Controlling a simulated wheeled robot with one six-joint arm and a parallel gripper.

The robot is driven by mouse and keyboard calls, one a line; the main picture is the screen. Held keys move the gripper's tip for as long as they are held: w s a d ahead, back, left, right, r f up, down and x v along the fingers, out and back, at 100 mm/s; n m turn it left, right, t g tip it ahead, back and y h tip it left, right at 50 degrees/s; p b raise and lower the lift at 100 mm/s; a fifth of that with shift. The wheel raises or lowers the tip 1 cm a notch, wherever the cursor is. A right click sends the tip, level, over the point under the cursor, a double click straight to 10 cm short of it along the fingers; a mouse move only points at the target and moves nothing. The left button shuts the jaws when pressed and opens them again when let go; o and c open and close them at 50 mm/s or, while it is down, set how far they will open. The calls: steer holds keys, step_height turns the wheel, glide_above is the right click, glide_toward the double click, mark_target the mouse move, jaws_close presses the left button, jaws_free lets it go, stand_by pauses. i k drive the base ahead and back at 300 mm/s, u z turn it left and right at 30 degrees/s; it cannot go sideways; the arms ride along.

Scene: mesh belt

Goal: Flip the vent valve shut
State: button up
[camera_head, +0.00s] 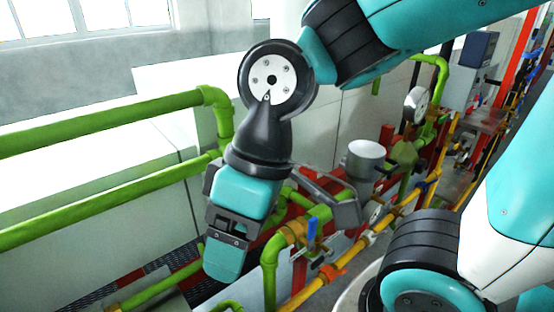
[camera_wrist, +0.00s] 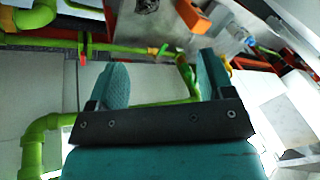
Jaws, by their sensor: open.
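A valve with a blue lever (camera_head: 311,230) stands on the pipework right of my gripper (camera_head: 225,264) in the head view. The lever points roughly upright. In the wrist view my gripper (camera_wrist: 163,65) is open, with its two teal fingers apart and nothing held between them. A green valve-like fitting (camera_wrist: 186,72) shows beyond the fingers, near the right one; I cannot tell its distance. No label shows which fitting is the vent valve. In the head view the gripper points downward and hides part of the pipes behind it.
Green pipes (camera_head: 110,122) run along the left side. A yellow pipe (camera_head: 380,236) with several fittings runs diagonally at the right. A white cylindrical vessel (camera_head: 366,158) and a round gauge (camera_head: 416,104) stand behind. An orange block (camera_wrist: 193,18) shows in the wrist view.

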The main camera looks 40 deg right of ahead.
mark_target(387, 205)
steer(key=k, duration=1)
steer(key=u, duration=1)
steer(key=i, duration=0.8)
steer(key=z, duration=2.75)
steer(key=i, duration=0.5)
steer(key=u, duration=0.1)
